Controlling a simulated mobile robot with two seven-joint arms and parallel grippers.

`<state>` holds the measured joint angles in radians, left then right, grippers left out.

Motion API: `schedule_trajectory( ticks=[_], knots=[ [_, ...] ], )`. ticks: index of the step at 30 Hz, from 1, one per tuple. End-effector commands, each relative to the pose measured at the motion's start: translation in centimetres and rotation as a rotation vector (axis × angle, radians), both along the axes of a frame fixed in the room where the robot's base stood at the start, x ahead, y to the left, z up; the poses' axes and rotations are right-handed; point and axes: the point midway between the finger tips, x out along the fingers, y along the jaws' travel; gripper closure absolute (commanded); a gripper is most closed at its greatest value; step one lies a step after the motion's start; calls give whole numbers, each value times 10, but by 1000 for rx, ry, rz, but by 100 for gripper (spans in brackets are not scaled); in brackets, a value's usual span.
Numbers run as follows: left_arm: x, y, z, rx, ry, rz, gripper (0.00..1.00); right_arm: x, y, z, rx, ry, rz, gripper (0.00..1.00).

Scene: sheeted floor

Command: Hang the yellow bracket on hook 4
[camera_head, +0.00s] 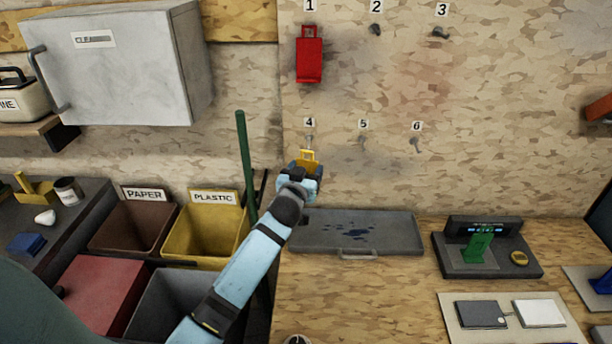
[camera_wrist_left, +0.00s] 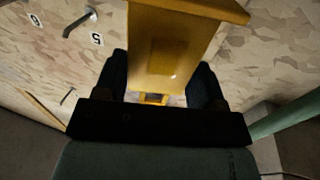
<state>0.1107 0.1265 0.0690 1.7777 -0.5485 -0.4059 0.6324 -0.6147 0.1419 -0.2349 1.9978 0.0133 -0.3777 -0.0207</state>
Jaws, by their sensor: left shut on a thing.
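My left gripper (camera_head: 303,172) is shut on the yellow bracket (camera_head: 308,157), in front of the wall board. The bracket's top loop sticks up above the fingers, just below hook 4 (camera_head: 309,138) in the head view. Whether bracket and hook touch cannot be told. In the left wrist view the bracket (camera_wrist_left: 170,50) stands between the two dark fingers (camera_wrist_left: 160,85). Hook 4 is not clearly seen there. My right gripper is not in view.
Hook 5 (camera_head: 363,140) and hook 6 (camera_head: 416,144) are bare, to the right. A red bracket (camera_head: 309,58) hangs at hook 1, above. A grey tray (camera_head: 400,232) lies on the bench below. A green pole (camera_head: 246,165) stands left of the gripper.

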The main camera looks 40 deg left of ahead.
Motion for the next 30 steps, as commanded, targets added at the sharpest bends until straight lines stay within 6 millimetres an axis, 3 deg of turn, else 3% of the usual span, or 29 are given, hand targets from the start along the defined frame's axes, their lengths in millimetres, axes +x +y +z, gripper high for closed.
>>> schedule_trajectory(
  ticks=[30],
  knots=[
    [52, 32, -5, 2, -1, -1, 65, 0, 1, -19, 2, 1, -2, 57]
  ],
)
